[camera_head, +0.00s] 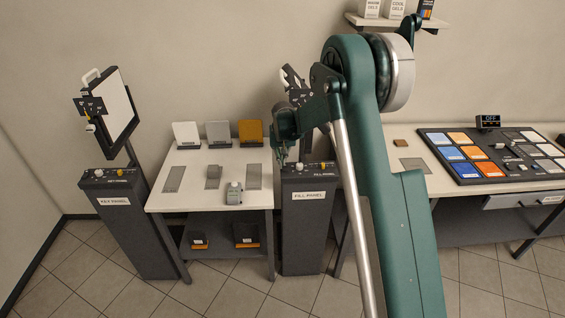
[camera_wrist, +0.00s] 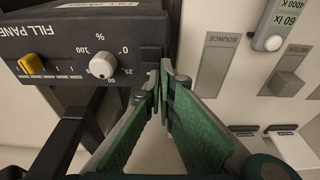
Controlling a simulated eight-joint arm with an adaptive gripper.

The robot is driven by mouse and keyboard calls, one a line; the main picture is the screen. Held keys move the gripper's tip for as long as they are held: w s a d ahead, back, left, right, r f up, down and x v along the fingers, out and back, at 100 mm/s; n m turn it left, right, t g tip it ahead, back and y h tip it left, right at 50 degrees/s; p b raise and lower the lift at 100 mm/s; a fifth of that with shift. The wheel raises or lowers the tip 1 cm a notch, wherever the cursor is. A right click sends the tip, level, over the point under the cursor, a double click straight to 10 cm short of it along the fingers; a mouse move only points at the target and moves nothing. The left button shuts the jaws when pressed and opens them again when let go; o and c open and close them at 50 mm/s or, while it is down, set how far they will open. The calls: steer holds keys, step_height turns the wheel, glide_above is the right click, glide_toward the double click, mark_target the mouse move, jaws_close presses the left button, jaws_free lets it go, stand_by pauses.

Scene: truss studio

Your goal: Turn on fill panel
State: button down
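The fill panel's control box (camera_head: 307,225) is a dark pedestal labelled FILL PANEL, left of my arm. In the wrist view the box (camera_wrist: 75,62) shows a yellow switch (camera_wrist: 31,64) and a white dial (camera_wrist: 102,65) with a percent scale. Both also show small on its top in the head view. My gripper (camera_wrist: 160,88) has green fingers with their tips drawn together, holding nothing visible. The tips are beside the dial's end of the box, apart from the yellow switch. In the head view my gripper (camera_head: 281,158) hangs just left of the box top. The fill light head (camera_head: 292,77) is partly hidden by my arm.
The similar key panel box (camera_head: 113,208) stands at far left under its light (camera_head: 115,105). A white table (camera_head: 202,198) with cards and a small meter stands between the boxes. A right table holds a console (camera_head: 492,152) and a small display reading OFF (camera_head: 488,122).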

mark_target(283, 169)
steer(key=shift+f, duration=0.15)
steer(key=shift+s+r, duration=0.2)
steer(key=shift+s, duration=0.5)
steer(key=shift+r, duration=0.1)
stand_by(0.4)
steer(key=w+v, duration=0.1)
steer(key=v, duration=1.2)
steer(key=shift+w+r, duration=0.15)
steer(key=shift+r, duration=0.35)
steer(key=shift+r, duration=0.1)
